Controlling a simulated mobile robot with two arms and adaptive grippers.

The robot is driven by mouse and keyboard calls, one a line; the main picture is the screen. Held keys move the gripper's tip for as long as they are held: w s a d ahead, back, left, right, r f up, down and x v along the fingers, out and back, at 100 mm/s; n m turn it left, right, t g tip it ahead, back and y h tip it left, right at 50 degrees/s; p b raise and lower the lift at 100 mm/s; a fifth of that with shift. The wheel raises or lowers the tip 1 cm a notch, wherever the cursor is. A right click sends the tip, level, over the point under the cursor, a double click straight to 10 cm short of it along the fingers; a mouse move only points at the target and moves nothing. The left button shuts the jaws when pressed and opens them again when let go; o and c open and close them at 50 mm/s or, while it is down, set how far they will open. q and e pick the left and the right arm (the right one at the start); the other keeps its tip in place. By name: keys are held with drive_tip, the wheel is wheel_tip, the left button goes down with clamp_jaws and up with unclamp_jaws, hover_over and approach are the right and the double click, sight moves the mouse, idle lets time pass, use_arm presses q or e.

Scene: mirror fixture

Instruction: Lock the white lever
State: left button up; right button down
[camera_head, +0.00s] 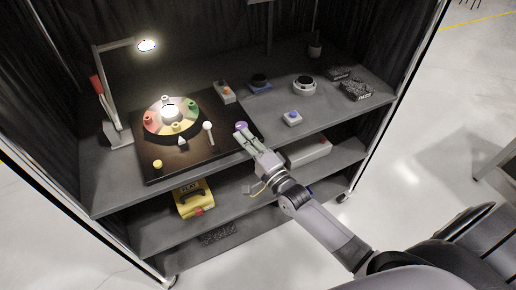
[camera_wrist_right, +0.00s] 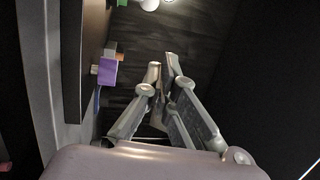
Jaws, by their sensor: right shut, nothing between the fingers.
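The white lever (camera_head: 208,128) has a round white knob on a thin stem. It stands at the right of the coloured round dial (camera_head: 150,123) on the dark board (camera_head: 205,158). I cannot tell from its look whether it is locked. My right gripper (camera_head: 241,134) is shut and empty at the board's right front edge, to the right of the lever and apart from it. In the wrist view, its fingertips (camera_wrist_right: 163,65) show with nothing between them. A white rounded thing (camera_wrist_right: 149,4) is cut off at that view's top; I cannot tell if it is the lever. My left gripper is not in view.
A purple block (camera_wrist_right: 107,70) is left of my fingers in the wrist view. A lit lamp (camera_head: 146,46) leans over the dial. A yellow button (camera_head: 158,164) is at the board's front left. A blue-buttoned box (camera_head: 292,118) stands right of the board.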

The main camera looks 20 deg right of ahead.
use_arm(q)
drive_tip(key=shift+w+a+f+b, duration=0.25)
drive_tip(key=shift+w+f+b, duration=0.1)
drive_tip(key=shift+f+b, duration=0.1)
use_arm(e)
drive_tip(key=s, duration=0.1)
drive_tip(key=s+d, duration=0.1)
drive_tip(key=s, duration=0.3)
drive_tip(key=shift+s+d+r, duration=0.1)
drive_tip(key=shift+d+r, duration=0.05)
drive_tip(key=shift+r, duration=0.25)
